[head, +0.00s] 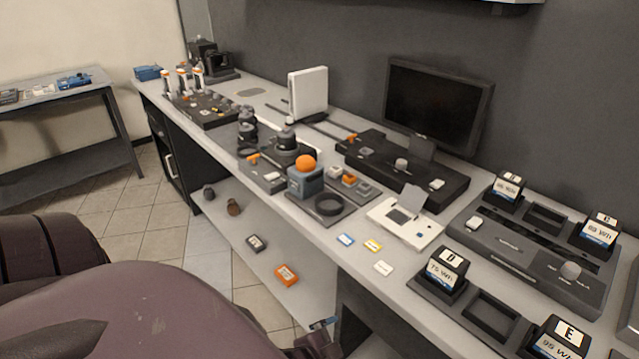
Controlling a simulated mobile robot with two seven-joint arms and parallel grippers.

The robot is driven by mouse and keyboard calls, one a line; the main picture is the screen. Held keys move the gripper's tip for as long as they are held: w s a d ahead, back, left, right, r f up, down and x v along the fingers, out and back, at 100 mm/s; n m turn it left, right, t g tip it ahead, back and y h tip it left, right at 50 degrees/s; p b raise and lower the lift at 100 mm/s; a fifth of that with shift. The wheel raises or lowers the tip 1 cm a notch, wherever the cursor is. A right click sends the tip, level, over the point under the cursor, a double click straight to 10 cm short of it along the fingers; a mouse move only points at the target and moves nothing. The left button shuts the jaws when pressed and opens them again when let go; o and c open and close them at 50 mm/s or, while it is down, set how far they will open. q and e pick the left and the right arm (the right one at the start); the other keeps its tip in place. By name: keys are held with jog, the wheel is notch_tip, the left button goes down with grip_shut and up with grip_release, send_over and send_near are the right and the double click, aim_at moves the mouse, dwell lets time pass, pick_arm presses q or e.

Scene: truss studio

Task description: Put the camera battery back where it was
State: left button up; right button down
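Black camera batteries with white and blue labels stand at the right in the head view. One marked D, 75 Wh (446,268), and one marked E (560,342) flank an empty slot (492,314) in the front holder. A battery at the back (508,188) and one reading 85 Wh (599,229) flank another empty slot (545,217) on the charger. What seems to be my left gripper (320,342) shows small and dark at the bottom edge, below the bench top. A blue-and-white bit is by it; whether it is held is unclear. My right gripper is out of view.
The charger (500,262) has a knob. An orange box (287,275) and a dark item (255,243) lie on the lower shelf.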

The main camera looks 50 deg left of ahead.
pick_arm(q)
jog(key=s+n, duration=0.1)
jog(key=n, duration=0.1)
jog(key=s+a+f+n, duration=0.1)
jog(key=s+a+n, duration=0.1)
jog(key=n, duration=0.1)
jog(key=shift+s+a+f+n, duration=0.1)
jog(key=shift+f+n, duration=0.2)
jog(key=shift+f, duration=0.05)
dwell(0.8)
